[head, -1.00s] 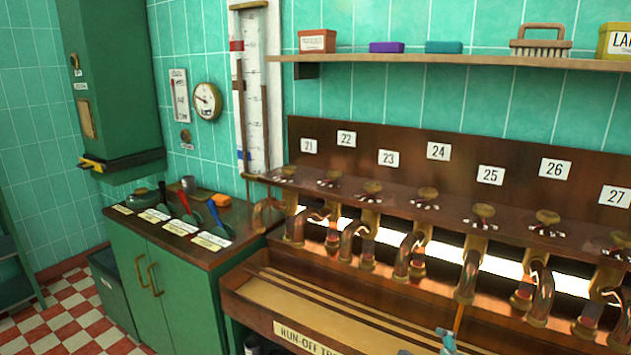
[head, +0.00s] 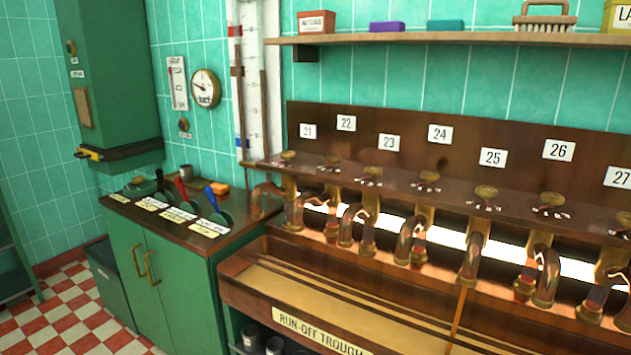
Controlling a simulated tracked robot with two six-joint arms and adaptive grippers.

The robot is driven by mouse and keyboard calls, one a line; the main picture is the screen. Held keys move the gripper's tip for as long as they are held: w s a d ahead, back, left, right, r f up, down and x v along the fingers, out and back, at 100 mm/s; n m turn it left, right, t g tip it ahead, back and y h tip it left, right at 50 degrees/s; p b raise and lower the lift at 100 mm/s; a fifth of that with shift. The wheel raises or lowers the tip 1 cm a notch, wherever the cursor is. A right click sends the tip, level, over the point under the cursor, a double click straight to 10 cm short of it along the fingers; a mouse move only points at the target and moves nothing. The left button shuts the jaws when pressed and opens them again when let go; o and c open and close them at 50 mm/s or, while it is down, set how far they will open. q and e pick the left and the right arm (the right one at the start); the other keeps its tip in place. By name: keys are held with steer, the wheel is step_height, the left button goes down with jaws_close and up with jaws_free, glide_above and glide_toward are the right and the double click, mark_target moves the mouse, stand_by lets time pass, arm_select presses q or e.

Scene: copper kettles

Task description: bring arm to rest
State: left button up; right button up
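Neither of my grippers, nor any arm, shows in the head view now. A row of copper taps with brass knobs runs along a dark wooden panel (head: 400,150) with number cards from 21 to 27. A thin amber streak (head: 460,312), which looks like liquid, runs down from the tap below card 25 (head: 492,157) towards the run-off trough (head: 262,285). Where it ends is cut off by the bottom edge.
A green cabinet (head: 165,290) at left carries several levers and labels on its top. A green wall box (head: 110,80) and a glass gauge (head: 250,90) are behind. A shelf (head: 400,38) holds boxes and a brush (head: 543,18). Checkered floor (head: 75,320) shows at lower left.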

step_height(320, 180, down, 6)
steer(key=b, duration=0.5)
step_height(320, 180, up, 14)
steer(key=p, duration=1.3)
steer(key=shift+f+p, duration=0.15)
steer(key=shift+p, duration=0.15)
steer(key=shift+c, duration=0.3)
